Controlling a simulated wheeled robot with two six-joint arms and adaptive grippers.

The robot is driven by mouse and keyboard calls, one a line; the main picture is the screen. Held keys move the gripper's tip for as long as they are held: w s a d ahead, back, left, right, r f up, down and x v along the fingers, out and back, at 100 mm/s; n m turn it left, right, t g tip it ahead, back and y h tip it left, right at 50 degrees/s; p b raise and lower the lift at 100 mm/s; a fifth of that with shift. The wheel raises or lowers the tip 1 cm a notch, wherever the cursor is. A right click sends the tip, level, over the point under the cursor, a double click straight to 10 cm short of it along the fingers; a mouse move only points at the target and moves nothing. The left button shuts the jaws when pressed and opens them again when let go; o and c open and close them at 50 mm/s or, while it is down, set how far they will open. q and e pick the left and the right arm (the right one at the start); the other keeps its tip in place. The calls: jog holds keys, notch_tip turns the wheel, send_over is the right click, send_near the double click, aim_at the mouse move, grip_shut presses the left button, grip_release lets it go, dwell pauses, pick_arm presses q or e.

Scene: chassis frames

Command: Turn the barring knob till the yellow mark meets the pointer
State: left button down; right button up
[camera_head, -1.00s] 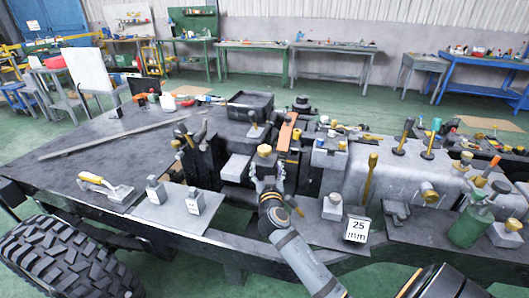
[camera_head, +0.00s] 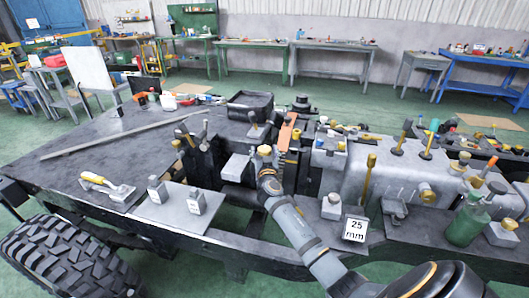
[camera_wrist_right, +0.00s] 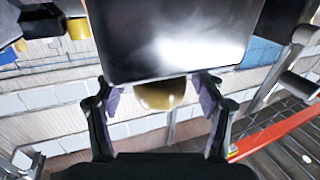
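In the right wrist view a rounded brass-yellow knob (camera_wrist_right: 160,95) shows between the two fingers of my right gripper (camera_wrist_right: 160,86). The fingers, with purple pads, stand apart on either side of it, with gaps visible. A large dark shiny block (camera_wrist_right: 175,40) hides the knob's upper part. In the head view a small yellow knob-like part (camera_head: 264,150) shows just above the end of my right arm, and my right gripper (camera_head: 266,168) is small and largely hidden there. I cannot make out the yellow mark or the pointer. My left gripper is not in view.
The chassis deck (camera_head: 90,150) carries blocks, a trowel-like tool (camera_head: 105,187) and upright levers. An orange bar (camera_head: 287,132) stands close to the right of the gripper. A 25 mm sign (camera_head: 356,228) and a green bottle (camera_head: 467,222) lie further right.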

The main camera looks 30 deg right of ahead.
jog(key=c, duration=1.1)
jog(key=shift+o, duration=0.2)
jog(key=shift+n+y, duration=0.3)
jog(key=shift+y, duration=0.1)
